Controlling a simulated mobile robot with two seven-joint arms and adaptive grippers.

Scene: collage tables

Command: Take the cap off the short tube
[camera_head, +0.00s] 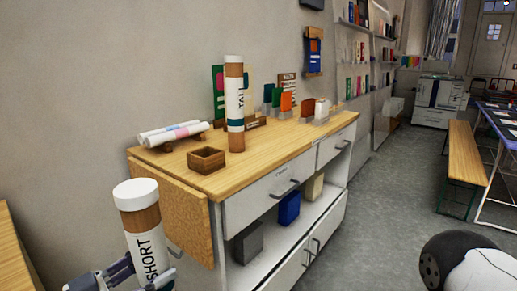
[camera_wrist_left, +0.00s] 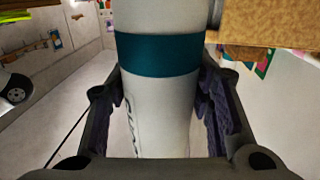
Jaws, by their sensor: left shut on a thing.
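The short tube (camera_head: 147,240) is brown and white with "SHORT" printed down its side. Its white cap (camera_head: 136,194) sits on the top end, and the tube stands nearly upright in front of the cabinet. My left gripper (camera_head: 145,283) is shut around the tube's lower part, at the bottom edge of the head view. In the left wrist view the tube (camera_wrist_left: 158,100) fills the middle, with a teal band (camera_wrist_left: 158,55), between the two fingers (camera_wrist_left: 160,125). The cap is out of that view. My right gripper is not in view.
A tall capped tube (camera_head: 235,105) stands on the wooden cabinet top (camera_head: 262,152). A small open wooden box (camera_head: 206,160) sits near its front left, with rolled papers (camera_head: 172,133) behind. A board (camera_head: 175,205) hangs at the cabinet's left end, close to the short tube.

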